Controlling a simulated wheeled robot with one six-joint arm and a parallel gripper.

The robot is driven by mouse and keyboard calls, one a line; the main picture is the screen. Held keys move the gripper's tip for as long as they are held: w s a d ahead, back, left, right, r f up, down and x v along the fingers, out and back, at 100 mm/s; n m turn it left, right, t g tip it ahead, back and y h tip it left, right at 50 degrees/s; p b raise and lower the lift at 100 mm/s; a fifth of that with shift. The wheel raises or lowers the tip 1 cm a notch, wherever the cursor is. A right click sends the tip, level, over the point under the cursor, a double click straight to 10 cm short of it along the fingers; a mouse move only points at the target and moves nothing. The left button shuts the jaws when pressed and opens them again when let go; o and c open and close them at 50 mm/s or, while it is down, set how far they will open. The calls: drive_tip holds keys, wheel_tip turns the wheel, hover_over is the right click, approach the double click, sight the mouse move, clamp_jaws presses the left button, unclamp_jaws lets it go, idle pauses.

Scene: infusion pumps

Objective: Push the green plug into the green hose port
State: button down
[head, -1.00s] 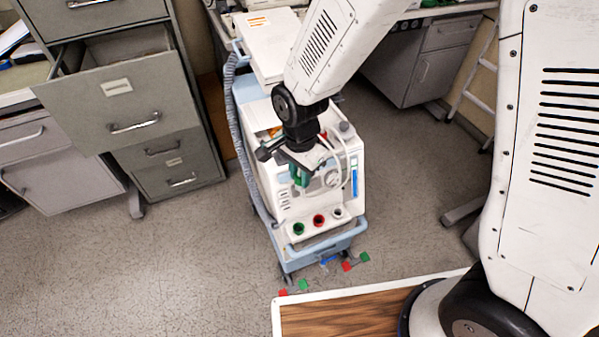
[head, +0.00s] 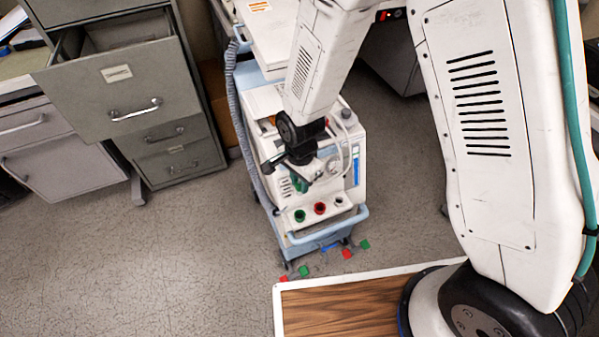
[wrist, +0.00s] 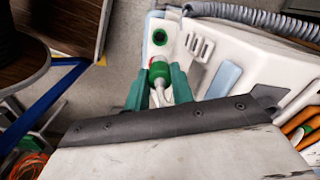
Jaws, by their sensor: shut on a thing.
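The green plug (wrist: 158,74) is between the teal fingers of my gripper (wrist: 157,84), with a pale part behind it. The gripper is shut on it. The green hose port (wrist: 160,37), a green ring with a dark hole, is on the white pump's front ledge, and it also shows in the head view (head: 299,215). In the wrist view the plug is apart from this port, below it in the picture. In the head view my gripper (head: 299,184) is above and behind the port row; the plug cannot be made out there.
A red port (head: 320,208) and a pale port (head: 338,201) sit right of the green one. The plug mostly hides the red port in the wrist view. The cart's blue handle (head: 328,232) juts out in front. A ribbed hose (head: 239,130) runs along the left side.

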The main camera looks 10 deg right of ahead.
sight(300, 195)
drive_tip(key=shift+f, duration=5.55)
drive_tip(key=shift+f, duration=1.6)
drive_tip(key=c, duration=1.1)
unclamp_jaws()
drive_tip(key=shift+r, duration=0.1)
wheel_tip(300, 195, up, 8)
drive_tip(key=shift+f, duration=0.2)
